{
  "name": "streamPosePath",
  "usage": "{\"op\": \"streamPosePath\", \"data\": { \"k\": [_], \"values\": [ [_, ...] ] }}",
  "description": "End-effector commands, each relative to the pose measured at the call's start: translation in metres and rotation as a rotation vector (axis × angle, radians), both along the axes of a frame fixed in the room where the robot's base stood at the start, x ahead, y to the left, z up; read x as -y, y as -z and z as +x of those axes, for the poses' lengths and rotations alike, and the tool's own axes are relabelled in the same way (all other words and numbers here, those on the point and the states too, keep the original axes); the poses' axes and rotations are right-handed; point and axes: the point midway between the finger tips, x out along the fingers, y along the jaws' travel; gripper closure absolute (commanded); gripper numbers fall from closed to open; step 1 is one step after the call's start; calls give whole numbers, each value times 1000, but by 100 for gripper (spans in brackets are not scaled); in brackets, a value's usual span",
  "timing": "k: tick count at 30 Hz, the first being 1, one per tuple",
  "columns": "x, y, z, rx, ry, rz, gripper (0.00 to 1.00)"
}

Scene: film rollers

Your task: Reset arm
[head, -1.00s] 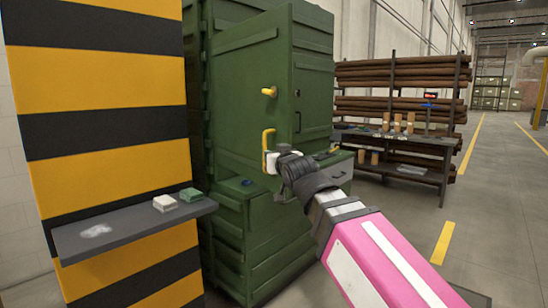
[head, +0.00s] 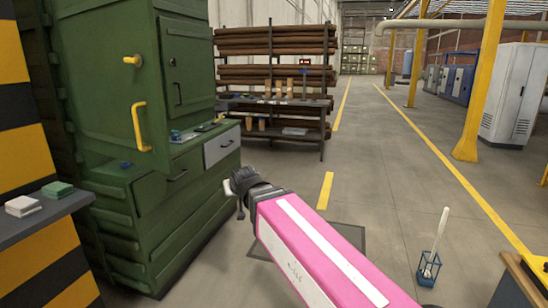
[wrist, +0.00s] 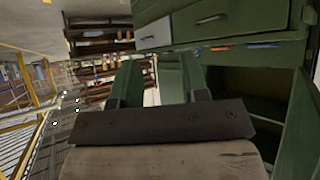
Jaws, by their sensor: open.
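My gripper (head: 238,190) is at the end of my pink arm, to the right of the green cabinet (head: 70,60) in the head view. It is open, and I see nothing held in it. It appears apart from the yellow door handle (head: 138,127). The cabinet's upper green door carries this handle and a yellow knob (head: 133,61). In the wrist view, my gripper (wrist: 158,95) shows as a dark bar with two short fingers. Green drawer fronts (wrist: 215,22) and a dark open space are beyond it.
A grey shelf (head: 40,218) with small blocks juts out at the left. A rack of brown rollers (head: 275,72) stands behind. At the right are a blue holder with a white-handled tool (head: 430,265) and a yellow post (head: 478,100). The middle floor is clear.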

Motion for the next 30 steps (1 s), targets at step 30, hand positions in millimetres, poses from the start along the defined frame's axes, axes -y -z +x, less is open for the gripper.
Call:
{"op": "streamPosePath", "data": {
  "k": [30],
  "values": [
    [331, 290, -87, -914, 400, -157, 59]
  ]
}}
